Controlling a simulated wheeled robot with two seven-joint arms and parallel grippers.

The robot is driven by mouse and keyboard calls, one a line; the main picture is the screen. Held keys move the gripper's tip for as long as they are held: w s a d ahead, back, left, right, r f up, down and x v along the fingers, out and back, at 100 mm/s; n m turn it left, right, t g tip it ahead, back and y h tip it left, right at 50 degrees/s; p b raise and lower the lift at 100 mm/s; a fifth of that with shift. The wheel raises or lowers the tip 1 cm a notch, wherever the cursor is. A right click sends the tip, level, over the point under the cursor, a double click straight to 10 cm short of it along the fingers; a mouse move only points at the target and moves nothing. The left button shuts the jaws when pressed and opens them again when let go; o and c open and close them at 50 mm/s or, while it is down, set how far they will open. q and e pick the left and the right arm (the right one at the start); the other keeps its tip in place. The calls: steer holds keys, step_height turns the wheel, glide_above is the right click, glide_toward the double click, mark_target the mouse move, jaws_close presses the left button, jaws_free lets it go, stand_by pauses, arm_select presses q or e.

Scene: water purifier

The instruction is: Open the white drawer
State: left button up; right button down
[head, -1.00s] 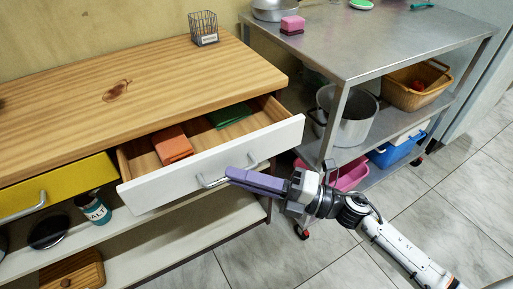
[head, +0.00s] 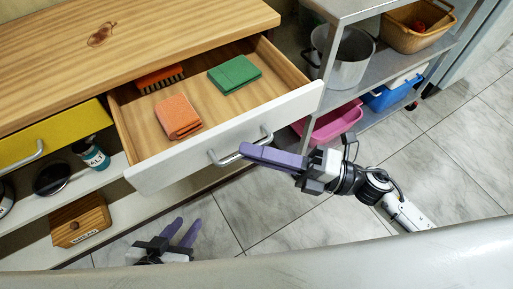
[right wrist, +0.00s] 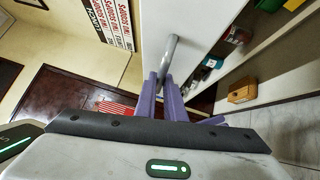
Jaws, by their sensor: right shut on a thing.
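The white drawer (head: 180,166) stands well out of the wooden counter (head: 150,52), with its inside in view. It holds an orange cloth (head: 178,118), a green cloth (head: 234,74) and an orange brush (head: 160,78). My right gripper (head: 245,152) is shut on the drawer's metal handle (head: 226,159). In the right wrist view the purple fingers (right wrist: 161,92) close around the grey handle bar (right wrist: 170,55). My left gripper (head: 178,228) is low at the bottom of the head view, away from the drawer, its two purple fingers apart and empty.
A yellow drawer (head: 50,140) is shut at the left. A salt jar (head: 91,154) and a wooden box (head: 80,222) stand on shelves below. A metal rack (head: 378,82) with a pot (head: 345,58) and bins is at the right. Tiled floor in front is clear.

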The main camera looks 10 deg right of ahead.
steer(key=c, duration=1.8)
jaws_free()
steer(key=shift+c, duration=0.2)
steer(key=v, duration=1)
steer(key=shift+d, duration=0.25)
